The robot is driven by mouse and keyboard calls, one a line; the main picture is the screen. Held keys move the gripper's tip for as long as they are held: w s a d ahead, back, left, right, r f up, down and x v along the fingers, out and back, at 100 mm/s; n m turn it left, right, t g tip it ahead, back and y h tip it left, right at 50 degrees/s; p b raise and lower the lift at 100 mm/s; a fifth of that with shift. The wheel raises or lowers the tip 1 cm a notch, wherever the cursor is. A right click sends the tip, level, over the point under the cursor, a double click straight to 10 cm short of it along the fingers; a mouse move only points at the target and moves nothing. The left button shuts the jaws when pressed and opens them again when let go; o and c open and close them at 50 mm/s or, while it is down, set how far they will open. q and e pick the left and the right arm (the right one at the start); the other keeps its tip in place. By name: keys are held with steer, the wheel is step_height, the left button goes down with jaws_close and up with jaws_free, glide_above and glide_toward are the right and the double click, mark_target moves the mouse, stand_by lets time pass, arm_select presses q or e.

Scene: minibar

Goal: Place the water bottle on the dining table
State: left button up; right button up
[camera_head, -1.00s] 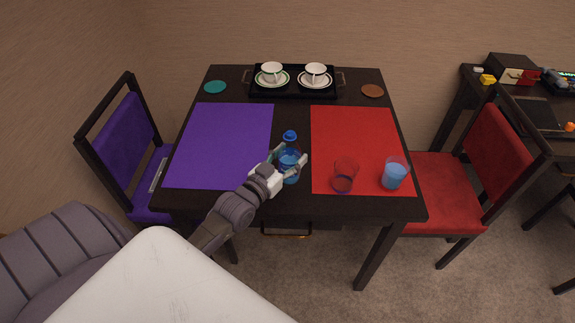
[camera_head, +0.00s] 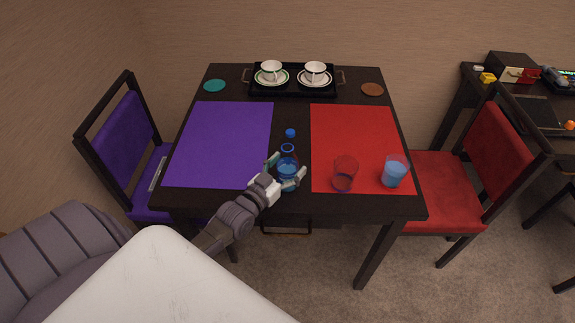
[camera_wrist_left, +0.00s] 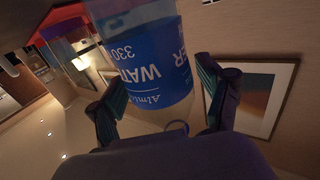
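The water bottle (camera_head: 288,160) has a blue cap, a clear body and a blue label. It stands upright on the dark dining table (camera_head: 290,205), in the strip between the purple and red mats, near the front. My left gripper (camera_head: 286,172) is around its lower part with its fingers spread. In the left wrist view the bottle's blue label (camera_wrist_left: 155,68) shows upside down between the fingers (camera_wrist_left: 160,95), with a gap by the right finger. The fingers look open. My right gripper is not in view.
A red glass (camera_head: 344,174) and a blue glass (camera_head: 394,172) stand on the red mat (camera_head: 355,130). The purple mat (camera_head: 222,140) is bare. A black tray (camera_head: 293,92) with two cups is at the back. Purple and red chairs flank the table.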

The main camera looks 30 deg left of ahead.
arm_select(q)
steer(key=shift+r, duration=0.15)
steer(key=s, duration=1.2)
steer(key=shift+a+b, duration=0.2)
steer(key=shift+b, duration=0.15)
